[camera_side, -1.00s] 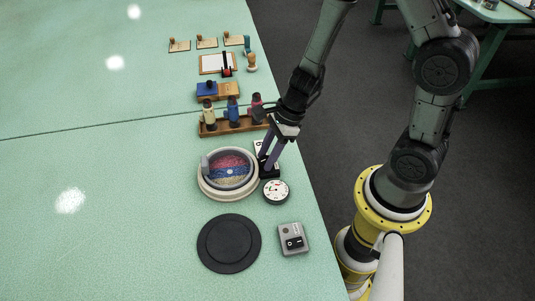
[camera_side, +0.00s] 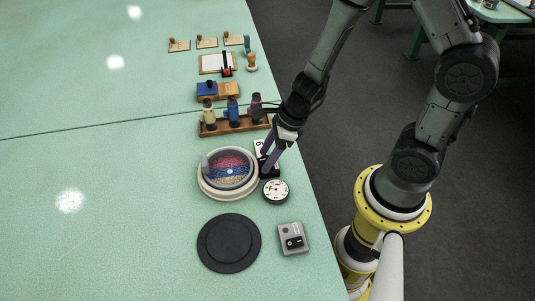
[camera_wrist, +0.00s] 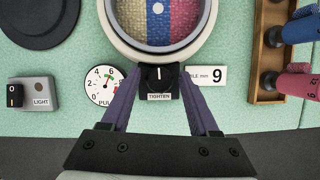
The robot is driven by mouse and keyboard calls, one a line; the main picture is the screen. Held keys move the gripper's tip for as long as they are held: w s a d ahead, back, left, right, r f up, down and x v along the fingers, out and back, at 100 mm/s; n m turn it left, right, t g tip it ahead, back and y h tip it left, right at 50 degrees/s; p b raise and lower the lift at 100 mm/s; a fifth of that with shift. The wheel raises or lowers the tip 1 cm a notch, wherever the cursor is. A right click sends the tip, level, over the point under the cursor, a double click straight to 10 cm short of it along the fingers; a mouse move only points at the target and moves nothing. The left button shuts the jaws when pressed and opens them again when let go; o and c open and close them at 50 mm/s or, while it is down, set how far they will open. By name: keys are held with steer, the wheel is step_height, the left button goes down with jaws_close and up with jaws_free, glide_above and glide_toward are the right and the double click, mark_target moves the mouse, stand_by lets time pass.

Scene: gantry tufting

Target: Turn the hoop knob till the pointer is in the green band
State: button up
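The black hoop knob (camera_wrist: 158,78), labelled TIGHTEN, has its white mark close to upright in the wrist view. My gripper (camera_wrist: 159,72) has its two purple fingers on either side of the knob, apart; contact cannot be made out. In the side view my gripper (camera_side: 265,165) reaches down to the hoop's right edge and hides most of the knob. The round hoop (camera_side: 204,188) holds red, blue and yellow tufting. The white pull gauge (camera_wrist: 97,92) lies left of the knob in the wrist view; its pointer is too small to read against the green band.
A grey LIGHT switch box (camera_wrist: 38,92) and a black round mat (camera_side: 229,243) lie near the gauge. The left of the table is clear.

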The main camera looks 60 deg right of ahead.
steer(key=shift+o, duration=0.4)
steer(key=shift+r, duration=0.1)
steer(key=shift+s+d+r, duration=0.1)
steer(key=shift+d+r, duration=0.05)
steer(key=shift+r, duration=0.35)
steer(key=v, duration=1.2)
steer(key=shift+r, duration=0.25)
steer(key=shift+s+d, duration=0.1)
